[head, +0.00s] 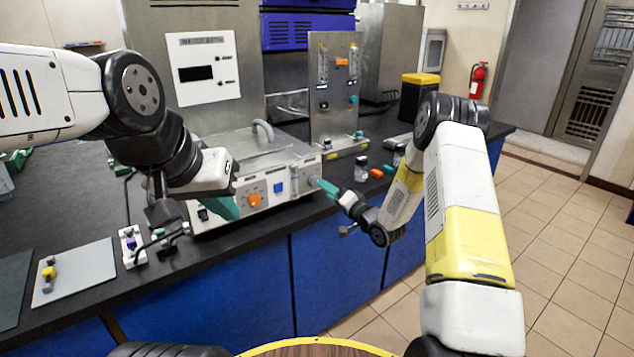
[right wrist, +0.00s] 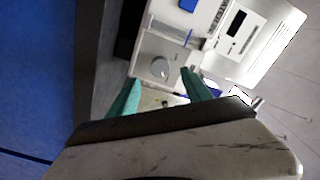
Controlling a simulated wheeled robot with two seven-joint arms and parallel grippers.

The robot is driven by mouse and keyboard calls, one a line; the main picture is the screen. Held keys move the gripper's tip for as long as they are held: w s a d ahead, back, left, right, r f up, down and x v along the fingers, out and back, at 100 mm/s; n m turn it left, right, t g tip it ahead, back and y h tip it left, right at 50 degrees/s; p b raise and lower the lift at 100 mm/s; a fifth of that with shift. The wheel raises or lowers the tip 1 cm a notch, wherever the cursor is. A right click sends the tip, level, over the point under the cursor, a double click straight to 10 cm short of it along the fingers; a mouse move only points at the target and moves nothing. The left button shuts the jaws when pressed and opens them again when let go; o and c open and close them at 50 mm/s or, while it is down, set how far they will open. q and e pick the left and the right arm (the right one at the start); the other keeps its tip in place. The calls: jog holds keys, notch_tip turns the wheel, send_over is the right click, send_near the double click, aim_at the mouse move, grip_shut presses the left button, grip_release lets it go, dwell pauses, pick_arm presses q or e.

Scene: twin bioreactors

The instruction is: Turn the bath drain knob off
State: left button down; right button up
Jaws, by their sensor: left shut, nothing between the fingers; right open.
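The bath (head: 255,165) is a white and grey box with a handled lid on the bench. Its front panel has an orange knob (head: 254,200), a blue square (head: 279,188) and a pale round knob at the right end. In the right wrist view the pale knob (right wrist: 160,68), likely the drain knob, shows between the fingertips; its exact setting is unclear. My right gripper (head: 322,184) is open in front of that end, its teal fingers apart; contact cannot be seen. My left gripper (head: 233,210) is shut and empty, near the panel's left part.
Small bottles and orange and teal pieces (head: 376,173) lie right of the bath. A flowmeter panel (head: 335,90) stands behind. A grey mat (head: 75,272) and a small knobbed block (head: 132,245) are at left. Blue cabinets (head: 240,290) are below the bench edge.

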aim_at(314, 181)
jog(key=x, duration=0.6)
jog(key=shift+w+a, duration=0.2)
grip_shut()
